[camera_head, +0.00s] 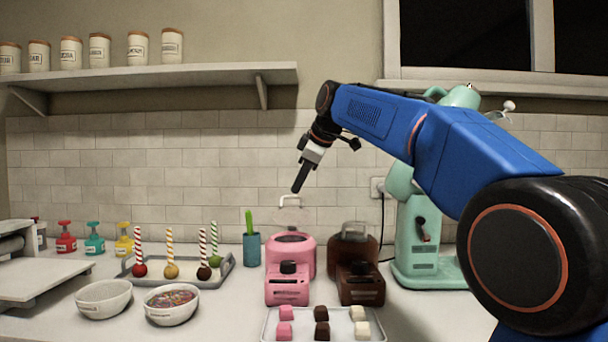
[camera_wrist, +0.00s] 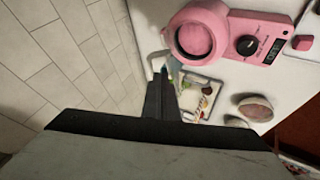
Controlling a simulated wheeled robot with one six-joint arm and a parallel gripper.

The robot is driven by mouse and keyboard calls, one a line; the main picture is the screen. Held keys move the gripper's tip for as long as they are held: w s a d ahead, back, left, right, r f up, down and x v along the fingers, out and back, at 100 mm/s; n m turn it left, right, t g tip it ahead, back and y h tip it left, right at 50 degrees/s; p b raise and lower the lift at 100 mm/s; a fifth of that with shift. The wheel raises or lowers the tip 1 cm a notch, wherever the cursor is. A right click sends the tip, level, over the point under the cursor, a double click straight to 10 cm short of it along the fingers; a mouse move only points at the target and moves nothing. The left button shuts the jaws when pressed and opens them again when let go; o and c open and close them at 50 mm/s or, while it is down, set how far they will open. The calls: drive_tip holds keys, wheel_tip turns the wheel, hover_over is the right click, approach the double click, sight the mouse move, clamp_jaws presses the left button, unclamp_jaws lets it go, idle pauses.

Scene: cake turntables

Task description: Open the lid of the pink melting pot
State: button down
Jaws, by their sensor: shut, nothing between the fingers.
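The pink melting pot (camera_head: 290,286) stands on the counter near the middle, left of a brown one. Its round top shows pink inside; the pot is also in the wrist view (camera_wrist: 240,25). A pale handle (camera_head: 290,198) stands well above the pot's back, and a faint clear lid seems to stand upright below it. My gripper (camera_head: 295,190) is shut and empty, pointing down just above this handle. I cannot tell whether they touch. In the wrist view, my closed fingers (camera_wrist: 161,85) end beside a pale piece, probably the handle.
The brown melting pot (camera_head: 360,287) stands close on the right, with a mint mixer (camera_head: 425,240) beyond it. A teal cup (camera_head: 251,250) and a tray of cake pops (camera_head: 226,273) are left. A tray of cubes (camera_head: 340,330) lies in front. The tiled wall is close behind.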

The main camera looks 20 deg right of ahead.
sight(292, 209)
drive_tip(key=shift+x, duration=1.9)
